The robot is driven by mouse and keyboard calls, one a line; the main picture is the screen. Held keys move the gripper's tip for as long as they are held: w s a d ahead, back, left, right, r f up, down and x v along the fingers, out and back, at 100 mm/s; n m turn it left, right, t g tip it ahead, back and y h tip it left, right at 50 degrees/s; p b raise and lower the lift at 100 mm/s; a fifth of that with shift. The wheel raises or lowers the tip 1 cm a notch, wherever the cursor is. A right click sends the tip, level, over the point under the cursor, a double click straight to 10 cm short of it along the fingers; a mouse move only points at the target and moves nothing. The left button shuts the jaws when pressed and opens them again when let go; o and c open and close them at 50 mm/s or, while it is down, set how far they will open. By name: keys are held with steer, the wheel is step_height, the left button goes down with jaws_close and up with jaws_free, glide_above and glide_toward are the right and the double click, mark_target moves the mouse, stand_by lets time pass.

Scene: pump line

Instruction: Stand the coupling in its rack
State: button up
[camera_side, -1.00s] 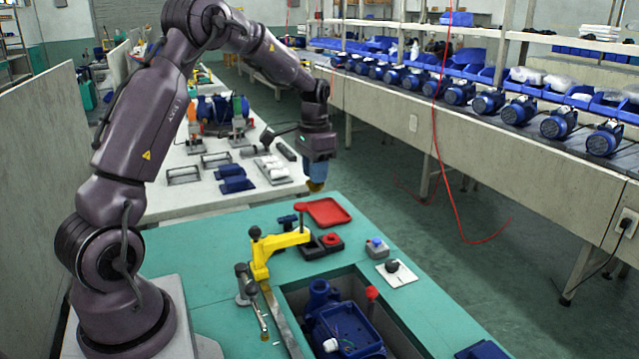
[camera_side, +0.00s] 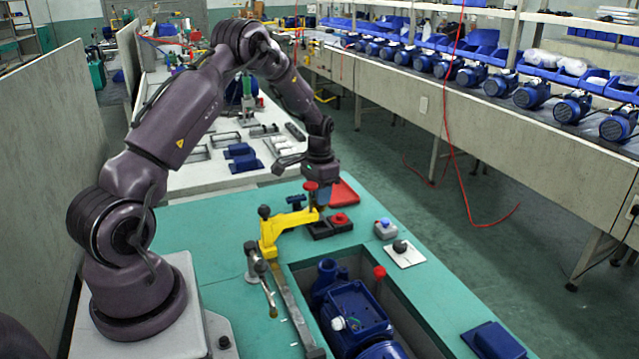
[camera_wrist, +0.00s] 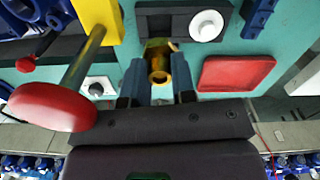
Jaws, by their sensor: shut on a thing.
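My gripper (camera_side: 323,200) points down just above the black rack (camera_side: 322,230), close behind the red-knobbed yellow clamp. In the wrist view, the blue fingers of my gripper (camera_wrist: 160,82) are shut on the brass coupling (camera_wrist: 158,68), a short hollow cylinder with its open end showing. The black rack (camera_wrist: 158,22) lies just beyond the coupling in that view. Whether they touch cannot be told. In the side view the coupling is not clearly visible behind the clamp and fingers.
The yellow clamp (camera_side: 272,232) stands close to my gripper; its red knob (camera_wrist: 53,107) looms at left in the wrist view. A red tray (camera_side: 343,190) lies behind the rack. A blue pump housing (camera_side: 352,318) sits in the bench recess. A grey button box (camera_side: 385,229) stands to the right.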

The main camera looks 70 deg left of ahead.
mark_target(319, 211)
steer(key=shift+f, duration=2.05)
steer(key=shift+f, duration=0.7)
stand_by(0.9)
steer(key=o, duration=0.9)
steer(key=shift+c, duration=0.2)
steer(key=shift+r, duration=0.15)
steer(key=shift+r, duration=2.9)
